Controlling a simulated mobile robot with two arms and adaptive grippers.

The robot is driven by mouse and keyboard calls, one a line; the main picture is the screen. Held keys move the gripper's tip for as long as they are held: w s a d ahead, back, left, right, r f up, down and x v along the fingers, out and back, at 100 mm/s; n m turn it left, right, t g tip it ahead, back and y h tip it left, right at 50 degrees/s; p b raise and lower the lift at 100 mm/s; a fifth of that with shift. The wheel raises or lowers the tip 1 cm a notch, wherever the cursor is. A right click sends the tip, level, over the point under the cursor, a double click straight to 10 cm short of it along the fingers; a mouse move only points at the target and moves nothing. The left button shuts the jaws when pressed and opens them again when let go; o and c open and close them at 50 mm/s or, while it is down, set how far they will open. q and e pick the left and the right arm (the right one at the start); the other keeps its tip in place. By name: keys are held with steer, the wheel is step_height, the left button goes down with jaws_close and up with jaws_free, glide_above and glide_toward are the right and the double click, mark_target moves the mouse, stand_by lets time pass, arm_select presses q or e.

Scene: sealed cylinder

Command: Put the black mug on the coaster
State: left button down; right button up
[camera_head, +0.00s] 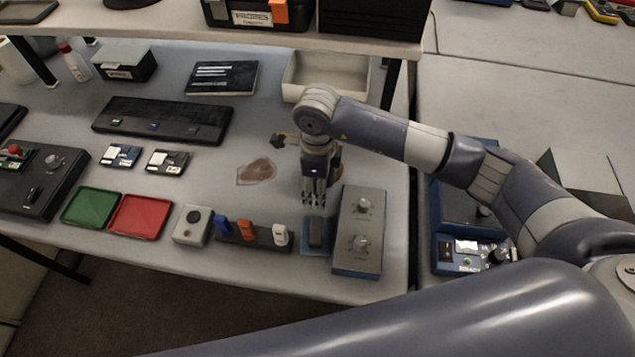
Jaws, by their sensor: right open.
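My right gripper (314,197) hangs fingers down over the front right part of the table. It is open, and I see nothing between its fingers. I cannot make out a black mug for certain. A small dark shape (287,141) shows just left of my right wrist, and I cannot tell whether it belongs to the wrist. A flat, irregular brown patch (257,171) lies left of the gripper. I cannot tell whether it is the coaster. My left gripper is not in view.
The grey knob box (359,231) stands right of the gripper. A rack with coloured pieces (252,236), a red tray (140,216) and a green tray (91,207) line the front. A beige bin (325,77) stands behind. The table around the brown patch is clear.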

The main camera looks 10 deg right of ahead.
steer(key=shift+w+r+b, duration=0.1)
steer(key=shift+r+b, duration=0.2)
steer(key=shift+r, duration=0.1)
step_height(320, 180, up, 10)
steer(key=b, duration=0.3)
steer(key=shift+a+r, duration=0.1)
steer(key=shift+r, duration=0.15)
steer(key=shift+s+r+b, duration=0.2)
steer(key=shift+r+b, duration=0.1)
steer(key=shift+r, duration=0.15)
steer(key=shift+s+f, duration=0.1)
